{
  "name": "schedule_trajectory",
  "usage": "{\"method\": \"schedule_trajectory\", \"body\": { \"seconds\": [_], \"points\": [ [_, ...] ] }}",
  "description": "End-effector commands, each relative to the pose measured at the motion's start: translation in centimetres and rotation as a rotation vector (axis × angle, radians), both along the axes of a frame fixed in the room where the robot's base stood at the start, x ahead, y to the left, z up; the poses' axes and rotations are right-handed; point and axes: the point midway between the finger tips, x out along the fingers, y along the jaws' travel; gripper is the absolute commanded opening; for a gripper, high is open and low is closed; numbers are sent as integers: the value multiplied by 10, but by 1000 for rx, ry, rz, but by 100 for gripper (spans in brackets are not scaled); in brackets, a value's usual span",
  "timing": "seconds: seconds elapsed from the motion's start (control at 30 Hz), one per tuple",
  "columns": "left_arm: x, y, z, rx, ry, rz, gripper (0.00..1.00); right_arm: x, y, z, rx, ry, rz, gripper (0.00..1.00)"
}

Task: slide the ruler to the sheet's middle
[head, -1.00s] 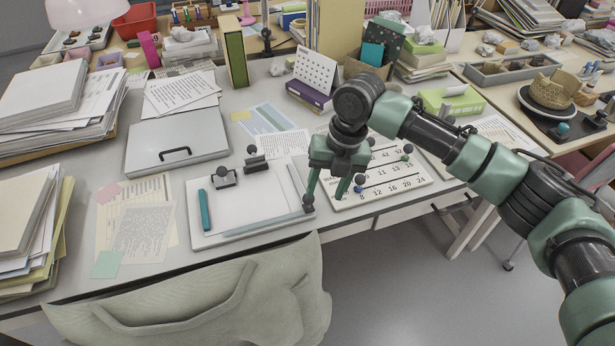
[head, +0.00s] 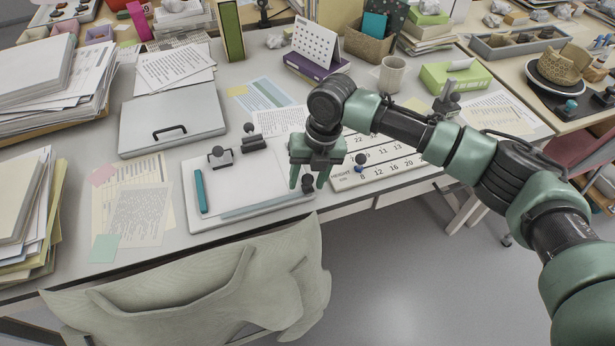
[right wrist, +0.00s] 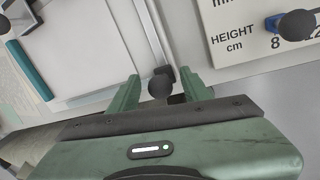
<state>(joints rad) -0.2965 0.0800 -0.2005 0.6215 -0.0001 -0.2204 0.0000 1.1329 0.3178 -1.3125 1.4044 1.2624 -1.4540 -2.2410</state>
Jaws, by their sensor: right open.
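The white sheet (head: 245,180) lies on a pale board (head: 195,222) at the desk's front edge. A thin metallic strip that looks like the ruler (right wrist: 152,28) runs along the board's right side in the right wrist view. A round black knob (right wrist: 159,87) stands near its front end. My right gripper (head: 308,184) is open and points down over the board's right edge. Its fingers stand on either side of the knob in the right wrist view; I cannot tell whether they touch it. In the head view the gripper hides most of the strip. My left gripper is not in view.
A teal bar (head: 200,191) lies at the board's left, and black-knobbed clips (head: 220,157) stand at its back. A number chart (head: 385,160) lies close to the right. A grey case (head: 172,118) and papers (head: 140,205) lie to the left.

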Motion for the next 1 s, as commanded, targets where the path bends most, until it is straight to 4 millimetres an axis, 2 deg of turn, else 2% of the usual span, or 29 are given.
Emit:
{"method": "schedule_trajectory", "body": {
  "seconds": [0.13,0.17,0.3,0.33,1.0],
  "points": [
    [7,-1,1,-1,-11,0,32,0,0,0,0,0,0,48],
    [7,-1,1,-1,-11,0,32,0,0,0,0,0,0,45],
    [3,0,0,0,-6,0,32,0,1,0,1,0,0,6],
    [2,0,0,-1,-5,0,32,0,1,0,2,0,0,0],
    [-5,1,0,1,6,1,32,-1,4,2,11,2,1,0]
  ]
}}
